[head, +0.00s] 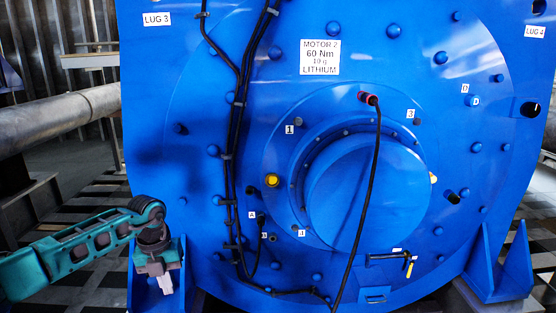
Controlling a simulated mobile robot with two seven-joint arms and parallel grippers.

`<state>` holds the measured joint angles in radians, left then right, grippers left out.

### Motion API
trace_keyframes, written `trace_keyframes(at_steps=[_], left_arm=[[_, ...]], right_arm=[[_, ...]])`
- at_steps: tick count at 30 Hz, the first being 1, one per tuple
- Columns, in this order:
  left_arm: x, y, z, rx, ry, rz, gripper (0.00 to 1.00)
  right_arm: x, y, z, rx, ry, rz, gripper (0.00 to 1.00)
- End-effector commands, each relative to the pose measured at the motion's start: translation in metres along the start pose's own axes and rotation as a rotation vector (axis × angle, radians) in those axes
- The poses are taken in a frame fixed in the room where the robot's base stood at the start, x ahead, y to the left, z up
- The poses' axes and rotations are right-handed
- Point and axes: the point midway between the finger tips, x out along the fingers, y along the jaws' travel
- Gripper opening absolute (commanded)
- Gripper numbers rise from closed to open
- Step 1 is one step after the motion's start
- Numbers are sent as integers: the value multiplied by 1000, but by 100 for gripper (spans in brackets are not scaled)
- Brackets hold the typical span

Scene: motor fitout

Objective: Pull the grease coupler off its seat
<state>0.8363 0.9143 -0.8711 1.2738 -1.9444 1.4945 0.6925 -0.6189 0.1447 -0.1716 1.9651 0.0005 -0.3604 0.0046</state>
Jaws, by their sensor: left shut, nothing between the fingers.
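The grease coupler (369,98) is a small part with a red end and a dark body. It sits on the blue motor face, just above the round central hub (368,190). A black hose (368,200) runs from it down across the hub and out of the bottom of the view. My left gripper (163,282) is at the lower left, pointing down in front of the motor's left foot. It is shut and empty, well below and to the left of the coupler. My right gripper is not in view.
Black cables (232,150) are clipped down the motor face between my left gripper and the coupler. A label (320,57) reads "MOTOR 2, 60 Nm, 10 g, LITHIUM". A yellow-tipped black handle (388,257) sticks out at the lower right. A large pipe (60,118) is at the left.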

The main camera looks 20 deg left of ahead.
Motion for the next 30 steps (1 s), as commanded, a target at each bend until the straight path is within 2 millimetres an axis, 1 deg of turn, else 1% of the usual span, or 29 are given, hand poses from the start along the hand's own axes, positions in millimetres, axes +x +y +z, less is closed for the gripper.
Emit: trace_keyframes(at_steps=[1, 2, 5, 6, 8, 9, 11, 12, 14, 15, 17, 18, 20, 21, 23, 24, 26, 27, 29, 30], left_arm=[[10, -15, -9, 24, 18, -46, 0], [15, -25, -15, 37, 29, -80, 0], [34, -67, -41, 83, 74, -238, 0], [41, -86, -54, 97, 96, -314, 0], [48, -115, -74, 109, 128, -438, 0], [51, -135, -89, 112, 149, -526, 0], [53, -164, -112, 101, 184, -663, 0], [52, -183, -127, 80, 207, -763, 0], [47, -211, -151, 27, 243, -925, 0], [41, -228, -164, -28, 265, -1038, 0], [30, -246, -179, -136, 290, -1193, 0], [23, -254, -185, -224, 302, -1285, 0], [15, -260, -190, -375, 315, -1407, 0], [11, -260, -191, -488, 320, -1472, 0], [10, -255, -189, -676, 321, -1548, 0], [13, -248, -188, -810, 320, -1581, 0], [22, -234, -187, -1020, 316, -1606, 0], [31, -221, -187, -1164, 311, -1603, 0], [48, -201, -191, -1379, 305, -1572, 0], [60, -187, -196, -1515, 301, -1537, 0]], right_arm=[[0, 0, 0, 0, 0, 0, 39], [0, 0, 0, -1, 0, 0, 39], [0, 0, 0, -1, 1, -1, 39], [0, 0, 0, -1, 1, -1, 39], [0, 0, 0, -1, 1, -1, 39], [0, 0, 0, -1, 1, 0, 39], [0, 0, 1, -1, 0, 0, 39], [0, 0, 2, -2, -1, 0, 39], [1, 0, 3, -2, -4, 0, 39], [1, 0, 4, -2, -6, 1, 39], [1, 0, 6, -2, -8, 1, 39], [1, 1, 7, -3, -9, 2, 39], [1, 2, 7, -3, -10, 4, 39], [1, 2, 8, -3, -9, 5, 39], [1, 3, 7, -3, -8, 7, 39], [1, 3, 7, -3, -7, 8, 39], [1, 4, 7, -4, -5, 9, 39], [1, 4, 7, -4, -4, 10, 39], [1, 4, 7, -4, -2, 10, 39], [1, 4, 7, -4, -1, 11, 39]])
